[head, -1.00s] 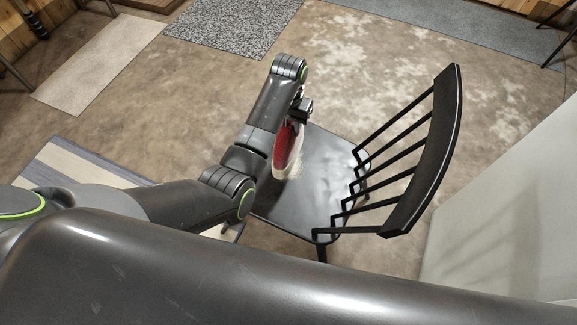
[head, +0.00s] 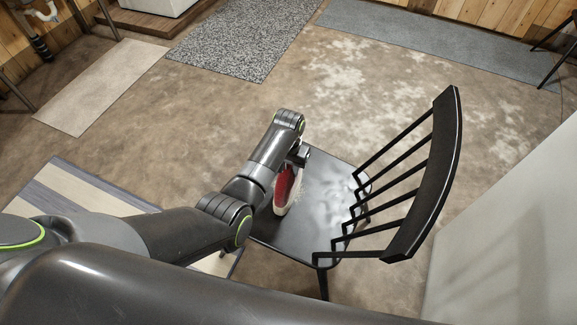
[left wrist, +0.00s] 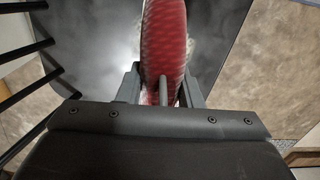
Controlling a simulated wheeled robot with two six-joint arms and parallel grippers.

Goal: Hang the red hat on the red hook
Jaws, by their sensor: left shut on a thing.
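The red hat (head: 286,187), red with a pale fluffy trim, is held above the seat of a black chair in the head view. It also shows in the left wrist view (left wrist: 165,40), blurred, between my fingers. My left gripper (head: 297,158) is shut on the hat; its fingers show on both sides of the hat in the left wrist view (left wrist: 162,88). The arm hides part of the hat in the head view. The red hook is not in view. My right gripper is not in view.
The black chair (head: 318,205) with a spindle back stands under and beside the hat. A pale wall or panel (head: 510,220) rises at the right. Several flat rugs lie on the floor, including a speckled grey one (head: 245,40). The floor beyond the chair is clear.

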